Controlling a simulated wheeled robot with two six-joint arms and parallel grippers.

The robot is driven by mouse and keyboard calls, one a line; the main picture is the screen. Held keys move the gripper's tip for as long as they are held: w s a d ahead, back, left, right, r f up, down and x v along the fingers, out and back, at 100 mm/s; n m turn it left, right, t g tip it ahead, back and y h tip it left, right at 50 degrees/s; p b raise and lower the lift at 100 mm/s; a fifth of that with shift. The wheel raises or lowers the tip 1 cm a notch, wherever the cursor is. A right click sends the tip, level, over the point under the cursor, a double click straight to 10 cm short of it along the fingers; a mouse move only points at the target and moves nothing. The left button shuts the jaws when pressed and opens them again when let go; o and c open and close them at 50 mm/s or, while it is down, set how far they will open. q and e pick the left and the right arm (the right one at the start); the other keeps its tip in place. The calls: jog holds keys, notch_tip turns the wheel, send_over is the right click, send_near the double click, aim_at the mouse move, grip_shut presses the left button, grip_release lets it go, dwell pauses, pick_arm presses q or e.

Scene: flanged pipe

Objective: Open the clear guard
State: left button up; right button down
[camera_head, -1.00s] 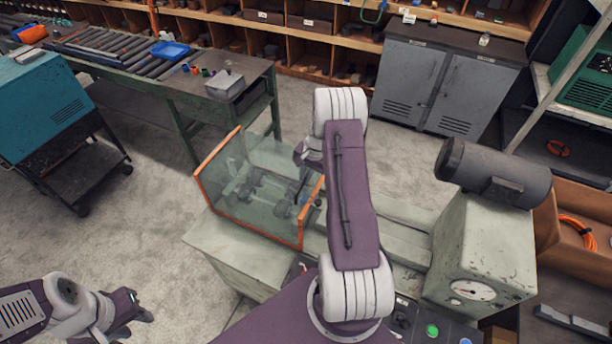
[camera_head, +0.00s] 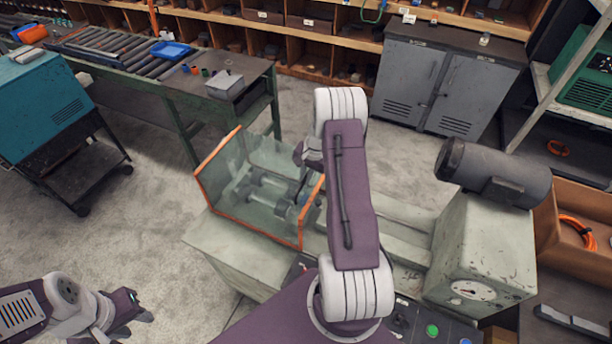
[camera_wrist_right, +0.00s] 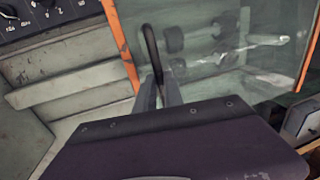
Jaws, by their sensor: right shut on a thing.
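The clear guard (camera_head: 226,193) is a transparent box-like cover with orange edges, on the left part of the pale green machine. Grey flanged pipe parts (camera_head: 268,192) show through it. In the right wrist view, the guard's orange edge (camera_wrist_right: 120,42) runs beside a black bar handle (camera_wrist_right: 152,50). My right gripper (camera_wrist_right: 160,88) is shut on that handle.
A dark motor (camera_head: 495,172) and a dial housing stand on the machine's right. A control panel with a green button (camera_head: 432,330) is at the front. A green workbench (camera_head: 190,100), teal cabinet (camera_head: 45,105) and grey cupboard (camera_head: 430,85) stand around. Floor left of the machine is clear.

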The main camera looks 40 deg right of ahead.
jog(key=shift+s+d, duration=0.35)
jog(key=shift+s, duration=0.1)
jog(key=s+d+b, duration=0.2)
jog(key=s+d, duration=0.4)
jog(key=s, duration=0.6)
jog(key=s+d+b, duration=0.2)
jog(key=s+d, duration=0.4)
jog(key=s, duration=0.6)
jog(key=s+d+b, duration=0.2)
jog(key=s+d, duration=0.5)
jog(key=s, duration=0.6)
jog(key=shift+b, duration=0.35)
jog(key=shift+r, duration=0.1)
jog(key=c, duration=1.5)
grip_release()
jog(key=shift+o, duration=0.2)
notch_tip(320, 180, up, 9)
jog(key=s+b, duration=0.1)
jog(key=b, duration=0.1)
jog(key=shift+s+d, duration=0.25)
jog(key=shift+d, duration=0.2)
